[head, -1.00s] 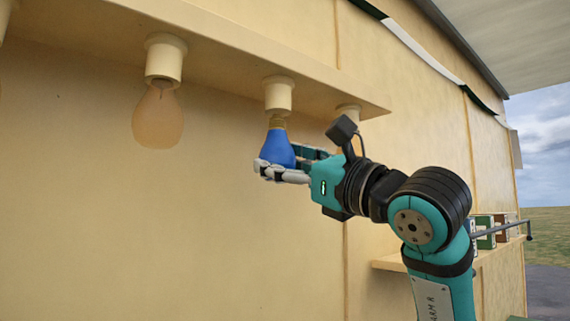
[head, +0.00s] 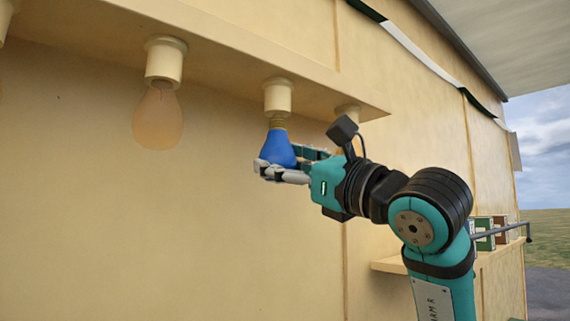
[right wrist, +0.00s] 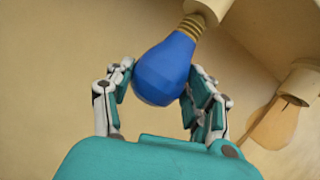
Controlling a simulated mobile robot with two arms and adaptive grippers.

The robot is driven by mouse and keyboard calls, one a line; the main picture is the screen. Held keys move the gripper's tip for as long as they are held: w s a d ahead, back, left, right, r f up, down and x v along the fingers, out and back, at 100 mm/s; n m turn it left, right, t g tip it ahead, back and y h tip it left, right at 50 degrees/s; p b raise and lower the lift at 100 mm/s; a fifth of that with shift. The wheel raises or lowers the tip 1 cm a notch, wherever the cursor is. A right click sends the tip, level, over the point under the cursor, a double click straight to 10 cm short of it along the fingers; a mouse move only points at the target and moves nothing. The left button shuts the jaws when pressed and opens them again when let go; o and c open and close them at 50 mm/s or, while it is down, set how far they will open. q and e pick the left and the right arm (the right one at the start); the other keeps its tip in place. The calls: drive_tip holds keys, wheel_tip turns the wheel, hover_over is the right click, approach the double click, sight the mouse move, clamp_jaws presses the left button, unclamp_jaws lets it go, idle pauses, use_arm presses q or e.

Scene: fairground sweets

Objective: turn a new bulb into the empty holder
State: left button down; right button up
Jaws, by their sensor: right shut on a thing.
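A blue bulb (head: 277,148) with a brass screw base stands upright right under a cream holder (head: 278,97) in the head view. The top of its brass base meets the holder's mouth; how far it sits inside I cannot tell. My right gripper (head: 276,168) is shut on the blue bulb from the right. In the right wrist view the bulb (right wrist: 163,70) is between both fingers, with its brass threads showing below the holder (right wrist: 208,8). My left gripper is not in view.
An amber bulb (head: 157,118) hangs in the holder (head: 164,62) to the left. Another holder (head: 347,113) is to the right, partly behind my gripper. The ledge (head: 220,45) runs above. A shelf (head: 388,263) with boxes is at lower right.

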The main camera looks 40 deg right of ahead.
drive_tip(key=shift+r+p, duration=0.9)
drive_tip(key=shift+r, duration=0.35)
idle(1.6)
idle(0.8)
drive_tip(key=shift+d+f+n+y+b, duration=0.15)
drive_tip(key=shift+n+y+b, duration=0.3)
drive_tip(key=shift+y, duration=0.65)
drive_tip(key=n+g+y, duration=0.1)
drive_tip(key=y, duration=0.1)
drive_tip(key=n+g+y, duration=0.1)
drive_tip(key=n+y, duration=0.1)
drive_tip(key=shift+w+d+g+y, duration=0.2)
drive_tip(key=shift+g+y, duration=0.1)
drive_tip(key=shift+y, duration=0.1)
drive_tip(key=shift+s+r+y, duration=0.15)
drive_tip(key=shift+r+y, duration=0.05)
drive_tip(key=shift+y, duration=0.2)
drive_tip(key=shift+a+f, duration=0.1)
drive_tip(key=shift+f, duration=0.35)
drive_tip(key=shift+r, duration=0.35)
drive_tip(key=shift+r, duration=0.15)
